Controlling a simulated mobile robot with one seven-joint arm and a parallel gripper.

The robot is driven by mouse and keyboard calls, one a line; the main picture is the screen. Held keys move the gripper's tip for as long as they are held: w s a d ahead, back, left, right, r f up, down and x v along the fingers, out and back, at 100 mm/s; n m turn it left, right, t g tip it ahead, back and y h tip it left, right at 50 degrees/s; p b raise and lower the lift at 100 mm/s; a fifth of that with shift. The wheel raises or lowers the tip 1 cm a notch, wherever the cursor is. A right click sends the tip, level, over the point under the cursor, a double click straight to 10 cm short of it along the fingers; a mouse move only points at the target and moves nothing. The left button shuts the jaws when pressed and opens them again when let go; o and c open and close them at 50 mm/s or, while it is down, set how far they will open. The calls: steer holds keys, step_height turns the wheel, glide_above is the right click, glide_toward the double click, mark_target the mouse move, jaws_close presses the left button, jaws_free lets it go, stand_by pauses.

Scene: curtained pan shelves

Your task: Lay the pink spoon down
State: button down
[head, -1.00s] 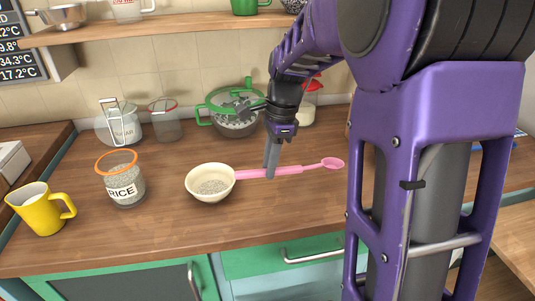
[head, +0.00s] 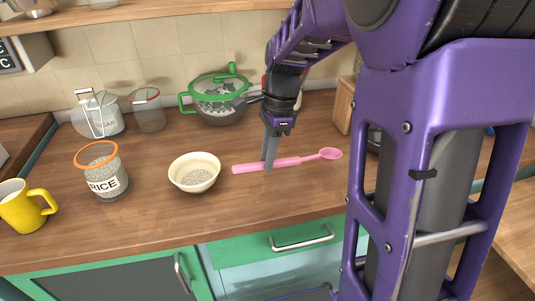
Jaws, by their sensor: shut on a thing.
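The pink spoon (head: 303,158) is level just over or on the wooden counter; I cannot tell whether it touches. Its thick handle end points left and its small round bowl points right. My gripper (head: 269,163) points down and is shut on the spoon's handle near its middle. The fingers hide a small part of the handle. A cream bowl (head: 178,180) with grains in it stands to the left of the handle end, with a narrow gap between them.
A rice jar (head: 108,184) with an orange rim and a yellow mug (head: 20,208) stand at the left. Behind are a sugar jar (head: 103,121), an empty glass jar (head: 149,117) and a green-handled pot (head: 219,110). The counter (head: 240,205) in front of the spoon is clear.

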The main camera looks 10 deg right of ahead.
steer(key=shift+f+b, duration=1.55)
steer(key=shift+f, duration=1.65)
steer(key=shift+a+f+h, duration=0.2)
steer(key=shift+f+h, duration=0.2)
steer(key=shift+f, duration=0.35)
steer(key=c, duration=1.1)
jaws_free()
steer(key=shift+o, duration=0.4)
steer(key=o, duration=0.5)
